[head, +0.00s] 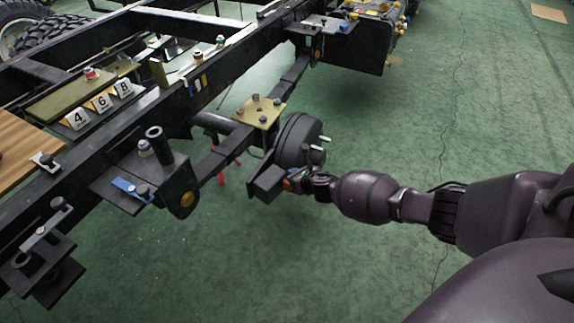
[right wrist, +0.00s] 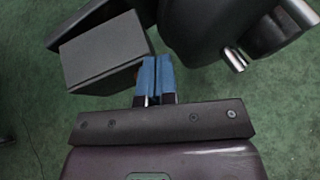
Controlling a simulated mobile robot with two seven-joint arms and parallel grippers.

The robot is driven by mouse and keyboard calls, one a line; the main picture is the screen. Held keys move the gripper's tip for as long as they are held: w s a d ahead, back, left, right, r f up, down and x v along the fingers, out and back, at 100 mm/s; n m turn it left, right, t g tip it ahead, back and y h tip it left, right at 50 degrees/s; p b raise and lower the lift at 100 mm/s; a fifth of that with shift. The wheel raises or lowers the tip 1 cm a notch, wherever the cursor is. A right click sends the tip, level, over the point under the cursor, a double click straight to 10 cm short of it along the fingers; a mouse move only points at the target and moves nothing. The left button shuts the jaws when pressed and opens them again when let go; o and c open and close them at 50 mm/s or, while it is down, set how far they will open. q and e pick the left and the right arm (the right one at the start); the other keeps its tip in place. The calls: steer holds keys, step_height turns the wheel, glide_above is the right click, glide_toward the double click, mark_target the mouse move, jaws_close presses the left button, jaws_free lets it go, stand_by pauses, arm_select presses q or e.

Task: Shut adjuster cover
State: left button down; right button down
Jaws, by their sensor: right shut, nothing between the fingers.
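A dark, box-shaped part (head: 266,184), which looks like the adjuster cover, sits beside the round black brake drum (head: 297,142) at the axle end. In the right wrist view its flat grey face (right wrist: 104,52) fills the upper left, and the drum (right wrist: 205,30) is at the upper right. My right gripper (head: 287,180) is at the right side of the box. In the right wrist view its blue fingers (right wrist: 156,72) are together and empty, with the tips close to the box's right edge. I cannot tell whether they touch it, or how far the cover stands open. My left gripper is not in view.
A long black chassis rail (head: 140,112) runs diagonally on the left, with a bracket (head: 150,175) on its near side. A brass-coloured plate (head: 258,112) with bolts lies above the axle. The green floor (head: 470,90) to the right is mostly clear.

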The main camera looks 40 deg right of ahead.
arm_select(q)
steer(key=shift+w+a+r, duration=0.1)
arm_select(e)
steer(key=shift+w+d, duration=0.25)
steer(key=shift+w, duration=0.5)
steer(key=shift+w+d, duration=0.2)
steer(key=shift+w, duration=0.55)
steer(key=shift+d, duration=0.1)
